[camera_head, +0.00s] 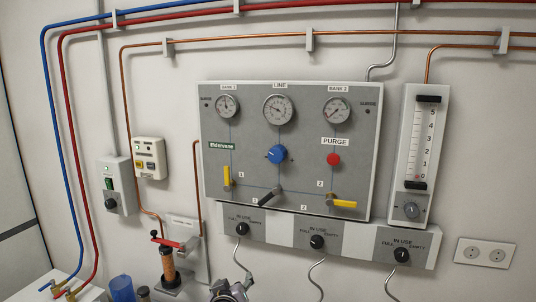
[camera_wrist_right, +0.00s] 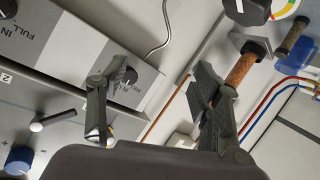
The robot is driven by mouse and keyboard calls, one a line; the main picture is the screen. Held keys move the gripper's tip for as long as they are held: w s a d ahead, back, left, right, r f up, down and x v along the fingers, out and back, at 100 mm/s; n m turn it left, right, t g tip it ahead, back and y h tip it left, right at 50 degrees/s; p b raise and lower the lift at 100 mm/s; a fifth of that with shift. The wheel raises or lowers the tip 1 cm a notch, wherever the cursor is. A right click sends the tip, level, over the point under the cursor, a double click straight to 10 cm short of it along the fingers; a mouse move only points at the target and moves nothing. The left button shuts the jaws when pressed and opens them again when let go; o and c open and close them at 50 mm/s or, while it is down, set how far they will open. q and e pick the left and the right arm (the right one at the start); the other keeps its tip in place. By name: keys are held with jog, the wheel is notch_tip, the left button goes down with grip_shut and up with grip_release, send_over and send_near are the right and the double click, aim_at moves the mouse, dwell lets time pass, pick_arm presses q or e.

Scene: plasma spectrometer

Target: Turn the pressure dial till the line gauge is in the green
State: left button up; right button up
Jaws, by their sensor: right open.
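The blue dial (camera_head: 277,154) is on the grey panel, below the gauge labelled LINE (camera_head: 278,109). The LINE gauge has a white face and a dark needle; its green zone is too small to make out. The blue dial also shows at the lower left of the right wrist view (camera_wrist_right: 18,160). My right gripper (camera_head: 232,290) is at the bottom edge of the head view, below the panel and well apart from the dial. In the wrist view its two fingers (camera_wrist_right: 158,80) are spread with nothing held between them. My left gripper is not in view.
The panel (camera_head: 365,160) also has BANK gauges, a red PURGE button (camera_head: 333,159), a yellow lever (camera_head: 227,176) and a black-handled lever (camera_head: 265,199). Black FULL/EMPTY knobs (camera_head: 317,242) are below it. A flowmeter (camera_head: 417,145) is to its right. A brown cylinder (camera_head: 168,265) stands left of my gripper.

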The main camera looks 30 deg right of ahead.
notch_tip(320, 180, up, 19)
jog(key=d+m+t+h, duration=0.1)
jog(key=d+m+h, duration=0.1)
jog(key=m+h, duration=0.15)
jog(key=m+h+p, duration=0.1)
jog(key=m+h, duration=0.2)
jog(key=m, duration=0.2)
send_near(275, 157)
jog(key=shift+g, duration=0.3)
jog(key=p+x, duration=0.2)
jog(key=x, duration=0.1)
jog(key=p+x, duration=0.6)
jog(key=shift+w+d+r, duration=0.25)
jog(key=shift+w+r, duration=0.05)
jog(key=shift+r, duration=0.05)
jog(key=shift+w+d+f, duration=0.1)
jog(key=shift+w+d, duration=0.15)
jog(key=shift+d, duration=0.05)
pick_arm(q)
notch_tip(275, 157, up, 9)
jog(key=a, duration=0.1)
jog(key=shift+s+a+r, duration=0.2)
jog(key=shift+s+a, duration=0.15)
